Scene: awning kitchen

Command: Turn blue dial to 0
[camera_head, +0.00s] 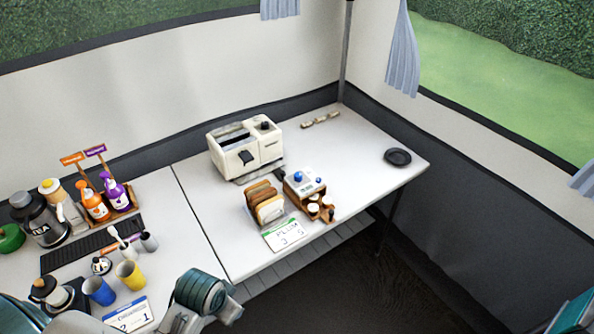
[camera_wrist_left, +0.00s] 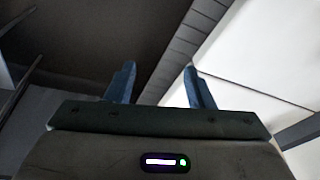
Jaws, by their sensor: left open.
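A blue dial (camera_head: 298,176) sits on top of a small white and brown device on the right part of the white table. A smaller blue knob (camera_head: 319,180) is beside it. The markings around the dial are too small to read. My left gripper (camera_wrist_left: 158,83) is open and empty in the left wrist view, with its two blue fingers spread apart over the dark floor and the table's edge. In the head view my left arm is at the bottom, in front of the table and well away from the dial. My right gripper is not in view.
A white toaster (camera_head: 246,147) stands behind the dial device. Bread slices (camera_head: 264,203) stand to its left, with a printed card (camera_head: 283,235) in front. A black dish (camera_head: 397,157) is at the right. Cups, bottles and a kettle (camera_head: 40,220) crowd the left table.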

